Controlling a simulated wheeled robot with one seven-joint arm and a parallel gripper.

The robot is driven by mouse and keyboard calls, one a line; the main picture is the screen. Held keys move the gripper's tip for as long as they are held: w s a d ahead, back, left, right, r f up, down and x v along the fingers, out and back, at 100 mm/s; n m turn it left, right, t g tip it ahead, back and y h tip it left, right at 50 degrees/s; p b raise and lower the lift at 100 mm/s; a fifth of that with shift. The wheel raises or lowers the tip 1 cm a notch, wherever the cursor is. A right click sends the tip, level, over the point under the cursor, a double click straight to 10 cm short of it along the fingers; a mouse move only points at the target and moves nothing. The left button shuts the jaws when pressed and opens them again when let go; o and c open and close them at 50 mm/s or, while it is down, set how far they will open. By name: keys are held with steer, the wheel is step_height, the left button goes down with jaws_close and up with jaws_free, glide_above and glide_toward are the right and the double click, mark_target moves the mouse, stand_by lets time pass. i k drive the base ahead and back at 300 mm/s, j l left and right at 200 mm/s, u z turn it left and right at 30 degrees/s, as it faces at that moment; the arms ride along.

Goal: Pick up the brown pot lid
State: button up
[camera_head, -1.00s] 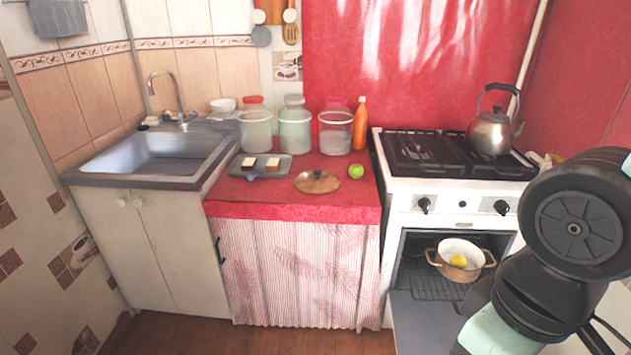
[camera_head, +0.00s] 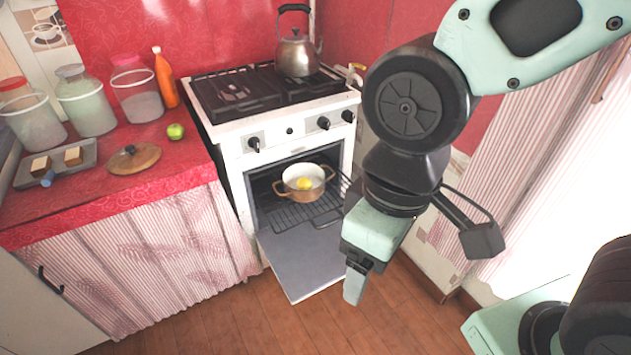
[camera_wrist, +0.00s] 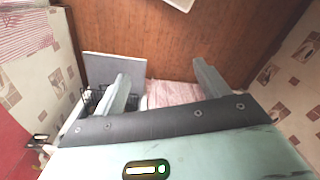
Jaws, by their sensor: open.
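The brown pot lid (camera_head: 134,158), round with a dark knob, lies on the red oilcloth counter (camera_head: 180,175) at the left in the head view. My gripper (camera_head: 355,285) hangs over the wooden floor in front of the stove, well to the right of the lid and apart from it. In the wrist view my gripper (camera_wrist: 165,85) shows two spread fingers with nothing between them. The lid cannot be made out in the wrist view.
A green apple (camera_head: 175,131) and a tray (camera_head: 58,163) with two bread-like pieces flank the lid. Jars (camera_head: 135,90) and an orange bottle (camera_head: 166,80) stand behind. The oven door (camera_head: 310,258) is open, with a pot (camera_head: 304,183) inside. A kettle (camera_head: 296,52) stands on the stove.

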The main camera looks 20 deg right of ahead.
mark_target(132, 159)
steer(key=i+j+u, duration=0.25)
steer(key=i+j, duration=0.15)
steer(key=i+j+u, duration=0.25)
steer(key=i+j, duration=0.15)
steer(key=i+j+u, duration=0.25)
steer(key=i, duration=0.2)
steer(key=i+j+u, duration=0.25)
steer(key=i, duration=0.2)
steer(key=l, duration=0.1)
